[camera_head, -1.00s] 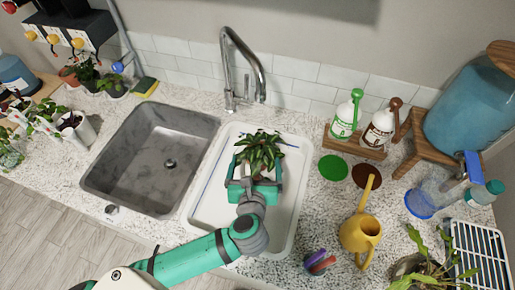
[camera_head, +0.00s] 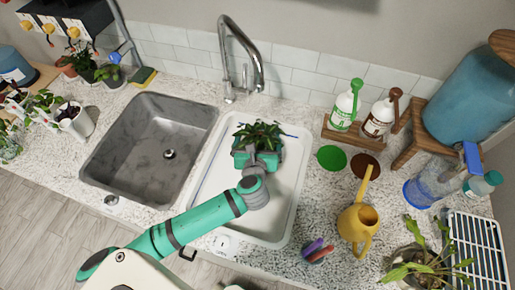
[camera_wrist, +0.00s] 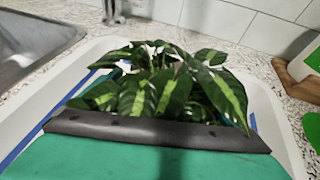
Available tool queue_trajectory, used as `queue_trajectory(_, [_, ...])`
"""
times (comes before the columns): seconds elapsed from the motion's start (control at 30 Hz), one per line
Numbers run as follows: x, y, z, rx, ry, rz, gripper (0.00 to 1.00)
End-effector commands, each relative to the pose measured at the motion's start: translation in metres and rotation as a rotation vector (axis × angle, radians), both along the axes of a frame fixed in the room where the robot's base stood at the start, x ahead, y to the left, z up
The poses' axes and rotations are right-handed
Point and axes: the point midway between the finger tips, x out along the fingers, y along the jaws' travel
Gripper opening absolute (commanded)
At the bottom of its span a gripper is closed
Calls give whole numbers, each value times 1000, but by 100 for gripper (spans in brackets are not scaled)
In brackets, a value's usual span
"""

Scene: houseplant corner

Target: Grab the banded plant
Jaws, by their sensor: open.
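The banded plant (camera_head: 262,132) has dark green leaves with pale yellow-green bands. It stands in the white tray (camera_head: 283,215), toward the tray's back; its pot is hidden. My gripper (camera_head: 258,146) is close against the plant's near side, its green body low over the tray. In the wrist view the leaves (camera_wrist: 175,85) spread just beyond the gripper's dark front edge, and some hang over it. My gripper is open; its fingertips are mostly hidden by leaves, and I cannot tell whether they touch the pot.
A steel sink (camera_head: 150,150) lies left of the tray, with a tall faucet (camera_head: 243,55) behind. To the right are a green disc (camera_head: 331,158), a brown disc (camera_head: 366,165), a yellow watering can (camera_head: 358,222) and a rack with two bottles (camera_head: 354,135). Small potted plants stand at left.

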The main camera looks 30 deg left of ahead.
Motion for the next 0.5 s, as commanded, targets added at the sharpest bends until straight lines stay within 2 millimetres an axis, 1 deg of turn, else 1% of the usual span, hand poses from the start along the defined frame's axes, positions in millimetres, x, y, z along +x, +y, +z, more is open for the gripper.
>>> queue_trajectory(0.1, [5,1,-2,0,0,-1,94])
queue_trajectory(0.3, [4,2,-2,-1,0,0,94])
queue_trajectory(0.37, [3,4,-2,-1,0,4,80])
queue_trajectory(0.4, [3,6,-2,-1,0,6,71])
queue_trajectory(0.47, [1,8,-2,-1,-1,10,56])
queue_trajectory(0.5, [1,9,-2,-1,0,13,47])
